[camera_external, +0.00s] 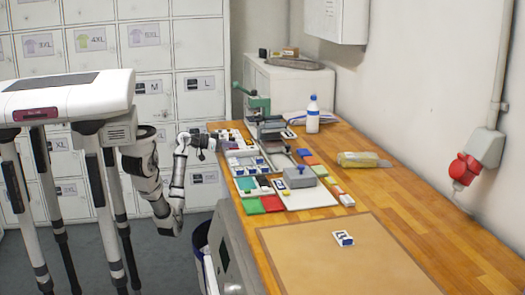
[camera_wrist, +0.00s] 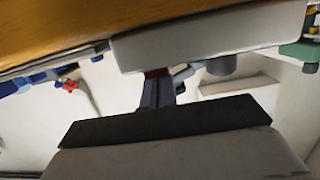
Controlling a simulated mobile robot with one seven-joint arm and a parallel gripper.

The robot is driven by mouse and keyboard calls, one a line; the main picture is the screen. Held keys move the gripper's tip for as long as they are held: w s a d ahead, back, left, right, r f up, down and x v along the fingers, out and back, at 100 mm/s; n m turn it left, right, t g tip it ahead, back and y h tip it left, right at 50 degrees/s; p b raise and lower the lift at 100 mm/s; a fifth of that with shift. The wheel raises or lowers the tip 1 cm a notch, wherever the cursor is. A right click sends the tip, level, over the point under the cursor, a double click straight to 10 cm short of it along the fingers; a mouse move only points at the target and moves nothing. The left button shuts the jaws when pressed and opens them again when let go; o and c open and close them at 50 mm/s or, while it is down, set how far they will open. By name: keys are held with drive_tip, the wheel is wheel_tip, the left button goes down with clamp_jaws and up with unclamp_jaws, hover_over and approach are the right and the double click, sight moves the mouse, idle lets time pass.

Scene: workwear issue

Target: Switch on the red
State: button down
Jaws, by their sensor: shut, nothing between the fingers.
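The red thing that stands out most is a red plug-like fitting (camera_external: 463,168) on a grey wall box (camera_external: 484,147), at the right of the external view. Whether it is a switch, and its setting, cannot be made out. My gripper (camera_external: 212,141) is at the far left edge of the table, well away from that fitting. It is shut and empty. In the wrist view, dark fingers (camera_wrist: 158,92) point up towards a grey block. A small red and blue thing (camera_wrist: 68,85) shows at the left there, too small to identify.
The wooden table (camera_external: 420,195) carries trays, coloured pads including a red one (camera_external: 272,203), a green-handled press (camera_external: 258,103), a white bottle (camera_external: 312,115) and a yellow package (camera_external: 360,159). A brown mat (camera_external: 335,265) lies in front with one small block (camera_external: 343,238). White lockers (camera_external: 205,100) stand behind.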

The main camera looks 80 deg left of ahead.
drive_tip(key=r+p, duration=0.2)
drive_tip(key=r, duration=0.1)
drive_tip(key=r+p, duration=0.1)
drive_tip(key=shift+w+r, duration=0.2)
drive_tip(key=shift+w, duration=0.05)
drive_tip(key=s+r+b, duration=0.2)
drive_tip(key=s+r, duration=0.1)
drive_tip(key=s, duration=0.6)
drive_tip(key=shift+s+r, duration=0.15)
drive_tip(key=shift+r, duration=0.05)
